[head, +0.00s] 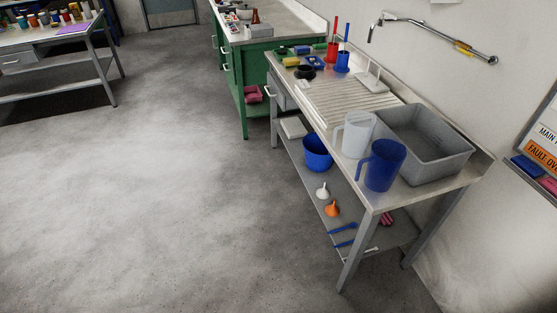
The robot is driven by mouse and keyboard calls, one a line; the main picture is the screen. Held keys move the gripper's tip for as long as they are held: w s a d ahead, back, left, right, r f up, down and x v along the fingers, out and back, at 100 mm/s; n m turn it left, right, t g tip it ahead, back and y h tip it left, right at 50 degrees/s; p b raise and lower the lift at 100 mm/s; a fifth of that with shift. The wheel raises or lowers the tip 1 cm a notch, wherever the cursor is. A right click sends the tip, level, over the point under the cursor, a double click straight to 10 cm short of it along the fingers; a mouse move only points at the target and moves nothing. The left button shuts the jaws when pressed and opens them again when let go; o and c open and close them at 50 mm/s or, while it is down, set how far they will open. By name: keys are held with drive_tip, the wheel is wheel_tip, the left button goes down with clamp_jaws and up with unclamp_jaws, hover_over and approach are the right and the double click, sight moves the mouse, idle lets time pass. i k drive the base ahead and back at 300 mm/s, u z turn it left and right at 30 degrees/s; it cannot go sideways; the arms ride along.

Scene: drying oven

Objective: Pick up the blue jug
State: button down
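The blue jug (384,166) stands upright on the steel sink table (365,196), close to its front edge and near end. Its handle points left in the picture. A clear whitish jug (356,137) stands just behind it to the left. The grey basin (440,167) is right beside it on the right. My gripper and arm are not in view.
A lower shelf (300,155) holds a blue bowl (317,151), a white funnel (322,191) and an orange funnel (331,208). A green cabinet (260,65) stands beyond the table. The grey floor (140,200) to the left is clear.

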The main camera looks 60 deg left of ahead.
sight(386, 158)
drive_tip(key=u, duration=1.45)
drive_tip(key=i, duration=0.45)
drive_tip(key=u, duration=0.3)
drive_tip(key=k, duration=0.5)
drive_tip(key=u, duration=1.55)
drive_tip(key=i, duration=0.6)
drive_tip(key=z, duration=3.85)
drive_tip(key=i, duration=0.1)
drive_tip(key=z, duration=0.3)
